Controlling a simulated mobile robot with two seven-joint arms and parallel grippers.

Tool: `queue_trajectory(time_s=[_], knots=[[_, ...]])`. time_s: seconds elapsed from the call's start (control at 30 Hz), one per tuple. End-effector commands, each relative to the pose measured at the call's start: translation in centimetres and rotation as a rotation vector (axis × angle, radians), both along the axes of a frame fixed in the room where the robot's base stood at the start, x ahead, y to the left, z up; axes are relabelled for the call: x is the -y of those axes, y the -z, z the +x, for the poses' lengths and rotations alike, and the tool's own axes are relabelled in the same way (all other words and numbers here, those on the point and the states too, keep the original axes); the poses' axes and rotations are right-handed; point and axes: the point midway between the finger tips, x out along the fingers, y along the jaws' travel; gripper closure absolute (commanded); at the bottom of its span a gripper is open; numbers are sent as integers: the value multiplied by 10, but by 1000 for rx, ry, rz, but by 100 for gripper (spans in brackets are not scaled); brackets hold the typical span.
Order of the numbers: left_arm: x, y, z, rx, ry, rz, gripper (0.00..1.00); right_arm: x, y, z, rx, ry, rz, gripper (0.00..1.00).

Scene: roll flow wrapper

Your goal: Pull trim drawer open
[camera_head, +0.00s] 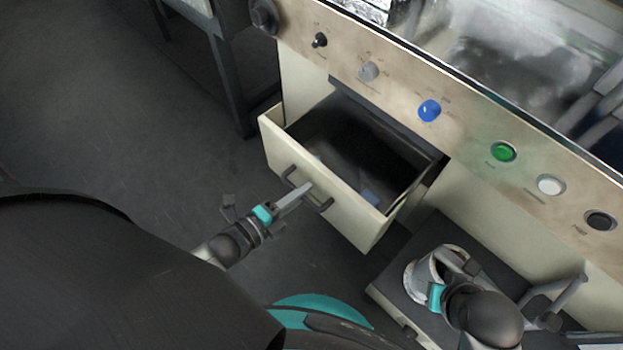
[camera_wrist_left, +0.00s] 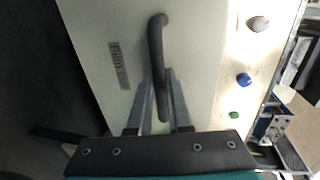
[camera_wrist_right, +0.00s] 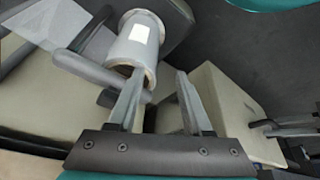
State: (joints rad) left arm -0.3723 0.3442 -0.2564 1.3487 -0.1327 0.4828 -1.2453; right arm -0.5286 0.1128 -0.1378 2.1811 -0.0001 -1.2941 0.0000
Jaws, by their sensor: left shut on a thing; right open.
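The trim drawer (camera_head: 335,200) is a cream box with a dark inside, standing well out of the machine front in the head view. A few small pale scraps lie inside it. Its dark bar handle (camera_head: 296,180) is on the front face. My left gripper (camera_head: 303,188) is shut on that handle. In the left wrist view, the fingers (camera_wrist_left: 162,95) close around the lower part of the handle (camera_wrist_left: 156,45), beside a label on the drawer front. My right gripper (camera_wrist_right: 158,85) is open, with a grey cylinder (camera_wrist_right: 138,40) close by its left finger.
The control panel above the drawer carries a blue knob (camera_head: 429,110), a green button (camera_head: 503,152) and a white button (camera_head: 551,185). A dark-topped ledge (camera_head: 405,285) with the cylinder lies at the lower right. Floor left of the drawer is clear.

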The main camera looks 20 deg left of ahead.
Motion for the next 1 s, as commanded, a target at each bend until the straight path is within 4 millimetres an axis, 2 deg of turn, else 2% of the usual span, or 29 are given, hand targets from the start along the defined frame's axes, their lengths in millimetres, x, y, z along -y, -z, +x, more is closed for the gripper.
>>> queue_trajectory(time_s=[0.23, 0.7, 0.73, 0.97, 1.0], knots=[[-8, 0, -20, -1, -2, 0, 100, 0, 12, -2, -18, -1, -3, 50], [-10, 0, -23, 1, -1, 0, 100, 0, 15, -2, -20, -1, -3, 50], [-10, 0, -23, 0, -1, 0, 80, 0, 15, -2, -20, -1, -2, 50], [-10, 0, -23, 1, -1, 0, 54, 0, 15, -2, -20, -1, -2, 50], [-10, 0, -23, 1, -1, 0, 53, 0, 15, -2, -20, -1, -2, 50]])
